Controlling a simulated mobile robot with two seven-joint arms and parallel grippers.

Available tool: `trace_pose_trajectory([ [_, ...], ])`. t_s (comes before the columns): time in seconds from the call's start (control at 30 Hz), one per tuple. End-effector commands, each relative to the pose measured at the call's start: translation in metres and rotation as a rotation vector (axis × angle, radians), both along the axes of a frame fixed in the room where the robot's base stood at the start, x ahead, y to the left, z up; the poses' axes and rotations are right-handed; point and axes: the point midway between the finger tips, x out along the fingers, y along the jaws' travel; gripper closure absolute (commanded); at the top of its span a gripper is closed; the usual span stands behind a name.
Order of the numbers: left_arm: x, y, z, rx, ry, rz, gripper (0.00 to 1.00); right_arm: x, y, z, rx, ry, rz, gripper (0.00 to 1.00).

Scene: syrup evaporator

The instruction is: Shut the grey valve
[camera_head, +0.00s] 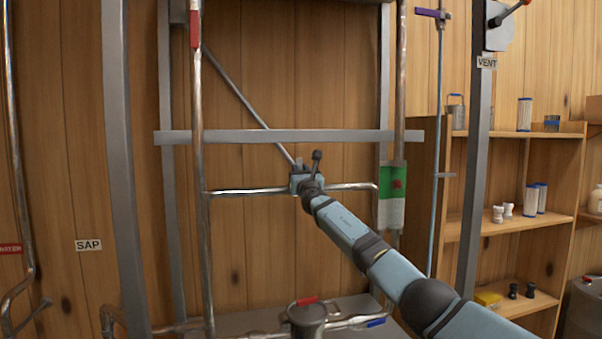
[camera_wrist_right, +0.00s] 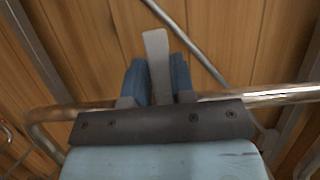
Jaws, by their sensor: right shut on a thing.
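The grey valve's flat light-grey handle (camera_wrist_right: 157,58) stands between the two blue fingers of my right gripper (camera_wrist_right: 158,85) in the right wrist view. The jaws are closed on it, and its tip sticks out past the fingertips. In the head view my right gripper (camera_head: 301,172) is at the horizontal metal pipe (camera_head: 245,191), near the middle of its run. The gripper hides the valve's body and most of the handle there. My left gripper is not in view.
A grey frame bar (camera_head: 285,136) crosses just above the gripper, with a diagonal rod behind. A green-and-white panel (camera_head: 392,195) with a red knob is right of the pipe. A red-handled valve (camera_head: 306,301) sits below, beside a blue handle (camera_head: 375,322). Wooden shelves (camera_head: 500,220) stand at right.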

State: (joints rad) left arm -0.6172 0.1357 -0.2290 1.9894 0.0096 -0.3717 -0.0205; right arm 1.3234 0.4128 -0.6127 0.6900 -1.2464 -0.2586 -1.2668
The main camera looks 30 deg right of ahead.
Motion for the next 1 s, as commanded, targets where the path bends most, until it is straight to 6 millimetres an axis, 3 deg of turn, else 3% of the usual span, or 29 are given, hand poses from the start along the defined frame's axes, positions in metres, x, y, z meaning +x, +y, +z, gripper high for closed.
trace_pose_trajectory([
  [0.07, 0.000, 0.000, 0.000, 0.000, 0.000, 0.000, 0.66, 0.000, 0.000, -0.002, -0.007, 0.004, -0.001, 1.00],
  [0.1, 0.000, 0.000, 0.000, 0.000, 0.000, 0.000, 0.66, 0.000, 0.000, -0.002, -0.007, 0.004, -0.001, 0.72],
  [0.2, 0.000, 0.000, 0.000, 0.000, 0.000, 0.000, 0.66, 0.000, 0.000, -0.002, -0.004, 0.003, -0.001, 0.51],
  [0.67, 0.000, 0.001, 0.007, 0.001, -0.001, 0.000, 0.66, -0.007, 0.002, -0.003, -0.001, -0.001, 0.002, 0.51],
  [1.0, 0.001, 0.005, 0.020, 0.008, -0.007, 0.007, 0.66, -0.054, 0.013, -0.024, -0.005, 0.003, 0.003, 0.51],
])
